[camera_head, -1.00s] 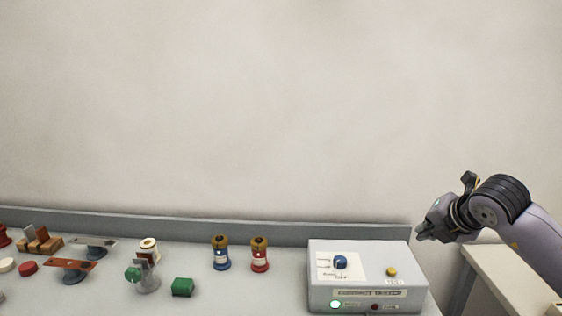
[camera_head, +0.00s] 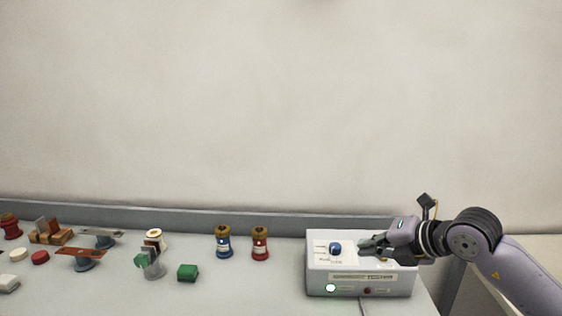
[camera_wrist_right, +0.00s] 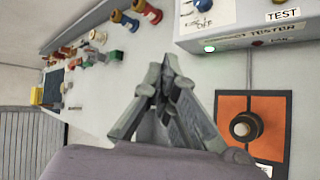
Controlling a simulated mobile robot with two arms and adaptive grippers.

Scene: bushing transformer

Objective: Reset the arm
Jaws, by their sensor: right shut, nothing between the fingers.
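My right gripper (camera_head: 366,246) is shut and empty. In the head view it reaches in from the right and shows in front of the top of the grey tester box (camera_head: 318,283), just right of its blue knob (camera_head: 336,248). The yellow button seen earlier on the box is hidden behind the gripper. In the right wrist view the fingers (camera_wrist_right: 168,80) are closed together at the tips, and the box (camera_wrist_right: 215,32) is at the upper right. I cannot tell whether the fingers touch the box. My left gripper is not in view.
A blue post (camera_head: 224,243) and a red post (camera_head: 260,244) stand left of the box. A green block (camera_head: 188,272) and several small parts lie further left. In the wrist view an orange panel (camera_wrist_right: 270,108) carries a round knob (camera_wrist_right: 245,126). Bare table lies between the posts and box.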

